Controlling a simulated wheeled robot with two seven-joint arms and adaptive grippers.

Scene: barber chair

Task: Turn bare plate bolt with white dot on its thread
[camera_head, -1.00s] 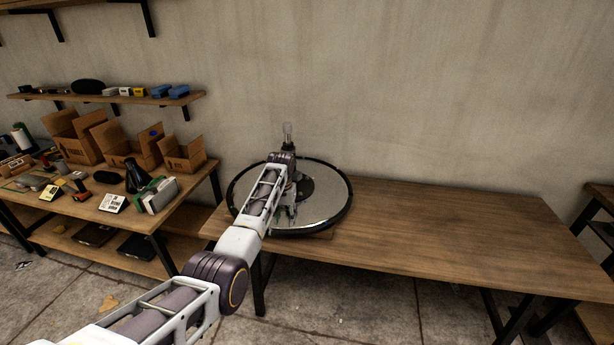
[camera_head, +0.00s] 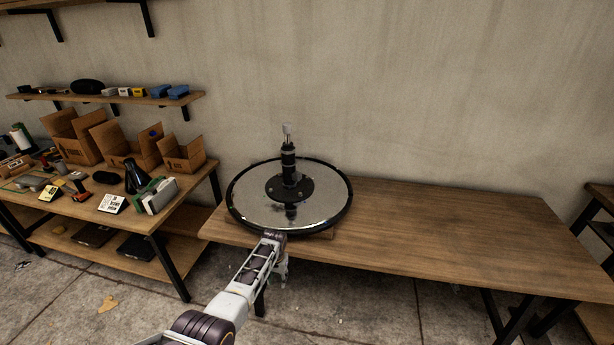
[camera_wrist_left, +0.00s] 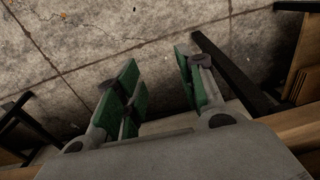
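The bare plate is a round mirror-like disc with a black rim (camera_head: 325,205), lying on the wooden table. A black post (camera_head: 289,165) stands upright at its middle on a dark round flange (camera_head: 278,188) with small bolt heads, too small to tell whether one has a white dot. My left gripper (camera_head: 279,272) is in front of the table edge, below the plate and apart from it. In the left wrist view its green-padded fingers (camera_wrist_left: 162,88) are spread apart with only floor between them. My right gripper is not in view.
The wooden table (camera_head: 440,225) is clear to the right of the plate. At left, another table holds open cardboard boxes (camera_head: 125,145), a drill (camera_head: 77,185) and other tools. The wall (camera_head: 400,80) stands behind.

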